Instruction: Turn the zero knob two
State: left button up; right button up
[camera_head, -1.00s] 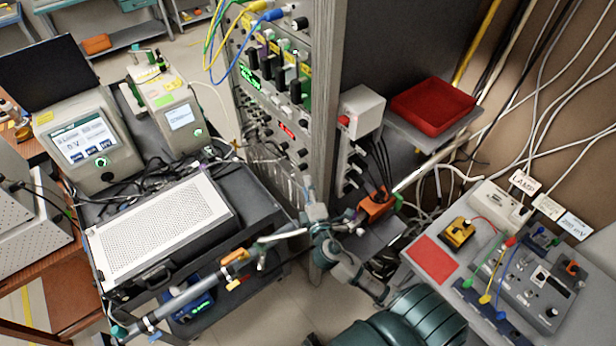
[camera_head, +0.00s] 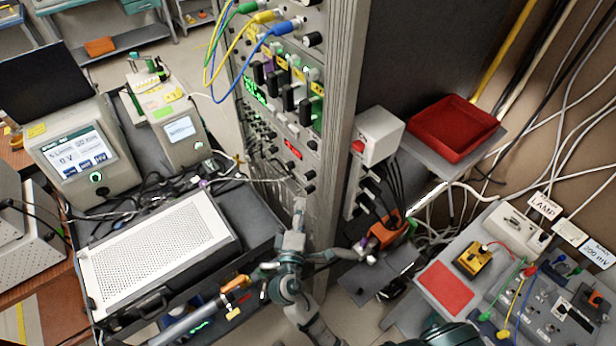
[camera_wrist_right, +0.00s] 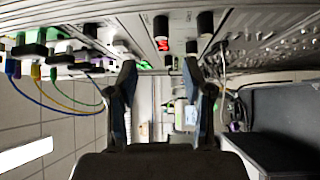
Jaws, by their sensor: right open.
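The instrument rack (camera_head: 335,120) stands in the middle of the head view, with several black knobs on its front panel. A small black knob (camera_head: 309,175) sits below the red display (camera_head: 293,148). I cannot read which knob is the zero knob. My right gripper (camera_head: 299,207) is low in front of the rack, below the small knobs. In the right wrist view, my right gripper (camera_wrist_right: 165,75) is open and empty, fingers pointing at the panel. Black knobs (camera_wrist_right: 161,27) and (camera_wrist_right: 205,22) are beyond the fingertips, apart from them.
A cart with a perforated grey box (camera_head: 160,245) and two screen instruments stands at left. A red tray (camera_head: 455,125) and white box (camera_head: 378,135) are right of the rack. Cables hang before the panel (camera_head: 215,60). A bench with a red pad (camera_head: 446,287) is at lower right.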

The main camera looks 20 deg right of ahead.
aim_at(307, 180)
jog(key=x, duration=0.2)
jog(key=p+x, duration=0.1)
jog(key=x, duration=0.5)
jog(key=shift+w+d+p, duration=0.1)
jog(key=shift+d+p, duration=0.2)
jog(key=shift+d, duration=0.05)
jog(key=shift+d+x, duration=0.2)
jog(key=shift+x, duration=0.85)
jog(key=shift+w+d+f, duration=0.1)
jog(key=shift+f, duration=0.1)
jog(key=shift+a, duration=0.55)
jog(key=c, duration=0.6)
grip_shut()
pick_arm(q)
jog(key=w+r, duration=0.2)
jog(key=shift+w+r, duration=0.2)
jog(key=shift+w, duration=0.15)
pick_arm(e)
jog(key=shift+d, duration=0.15)
